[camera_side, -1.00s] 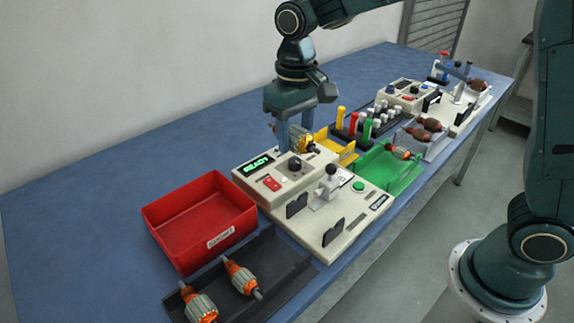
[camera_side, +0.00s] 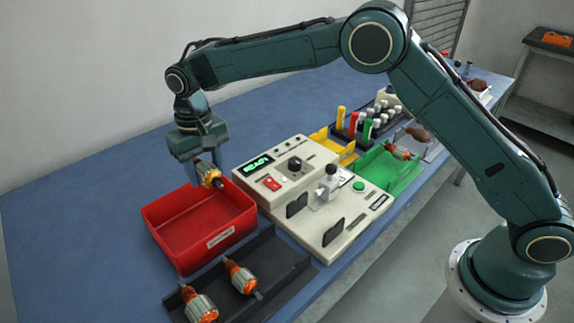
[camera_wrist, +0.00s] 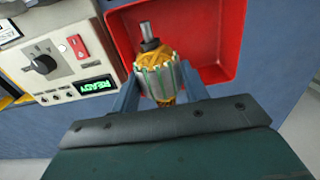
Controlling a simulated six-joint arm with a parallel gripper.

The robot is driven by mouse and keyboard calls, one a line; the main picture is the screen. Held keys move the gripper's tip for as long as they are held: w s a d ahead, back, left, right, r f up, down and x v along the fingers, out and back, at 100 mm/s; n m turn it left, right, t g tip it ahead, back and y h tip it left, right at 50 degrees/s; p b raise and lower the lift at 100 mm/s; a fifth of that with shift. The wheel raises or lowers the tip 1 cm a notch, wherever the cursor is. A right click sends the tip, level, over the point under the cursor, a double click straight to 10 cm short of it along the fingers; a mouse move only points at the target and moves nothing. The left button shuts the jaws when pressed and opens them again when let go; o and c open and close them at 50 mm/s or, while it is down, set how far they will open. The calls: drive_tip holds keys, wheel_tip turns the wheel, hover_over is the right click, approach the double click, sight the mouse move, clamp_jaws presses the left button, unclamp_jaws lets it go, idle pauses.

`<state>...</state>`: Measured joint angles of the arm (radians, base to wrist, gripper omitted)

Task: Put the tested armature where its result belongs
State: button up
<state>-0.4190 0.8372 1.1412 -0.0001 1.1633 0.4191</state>
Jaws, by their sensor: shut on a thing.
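My gripper (camera_side: 200,160) is shut on an armature (camera_side: 209,175) with an orange-yellow winding and a dark shaft end. It holds the armature tilted above the back part of the red bin (camera_side: 196,250). The red bin looks empty and has a white label on its front wall. In the wrist view the armature (camera_wrist: 157,75) sits between the two jaws, with the red bin (camera_wrist: 222,35) below it. The tester (camera_side: 325,205) stands right of the bin; its green display reads READY and its cradle is empty.
A black tray (camera_side: 275,262) with two armatures lies in front of the red bin. Right of the tester are a green bin (camera_side: 385,170) holding an armature, a yellow bin (camera_side: 335,145) and a rack of coloured tools (camera_side: 365,127). The blue table is clear at left.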

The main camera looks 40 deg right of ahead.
drive_tip(key=shift+w+a+f, duration=0.5)
drive_tip(key=shift+a+f, duration=0.35)
drive_tip(key=shift+a, duration=0.05)
drive_tip(key=shift+f, duration=0.1)
drive_tip(key=shift+f, duration=2.9)
drive_tip(key=o, duration=1.4)
drive_tip(key=shift+r, duration=0.1)
